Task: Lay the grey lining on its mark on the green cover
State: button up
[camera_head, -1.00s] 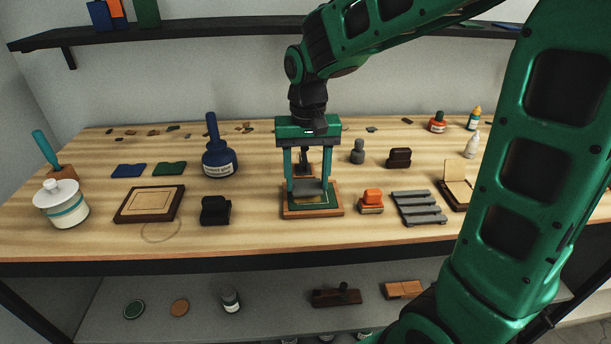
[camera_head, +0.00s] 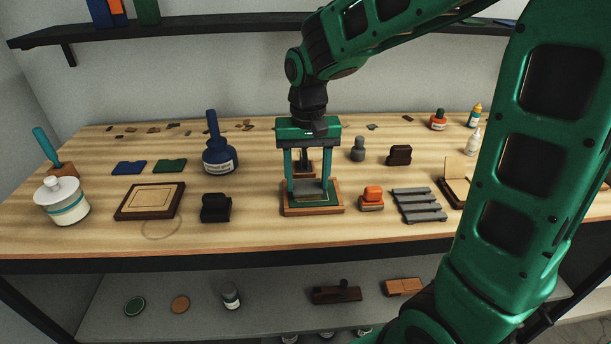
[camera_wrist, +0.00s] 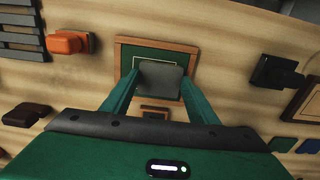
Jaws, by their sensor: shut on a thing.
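My gripper (camera_head: 308,184) points straight down over the middle of the bench, its fingers shut on the left and right edges of the grey lining (camera_head: 309,190). The lining is a flat grey plate. It also shows between the fingertips in the wrist view (camera_wrist: 160,80). The green cover (camera_wrist: 129,58) lies below it in a wood-edged holder (camera_head: 287,212). A pale outline, the mark (camera_wrist: 136,57), shows on the cover past the lining's upper left; the lining hides much of the rest. I cannot tell whether lining and cover touch.
An orange-topped stamp (camera_head: 372,195) and a grey slatted rack (camera_head: 420,206) stand right of the holder. A black block (camera_head: 215,208) and a framed board (camera_head: 125,211) are left. A blue glue bottle (camera_head: 219,160) stands behind left. Bare wood separates these from the holder.

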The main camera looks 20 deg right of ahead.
jog(key=shift+f, duration=0.75)
jog(key=o, duration=1.1)
jog(key=shift+c, duration=0.9)
jog(key=shift+r, duration=3.55)
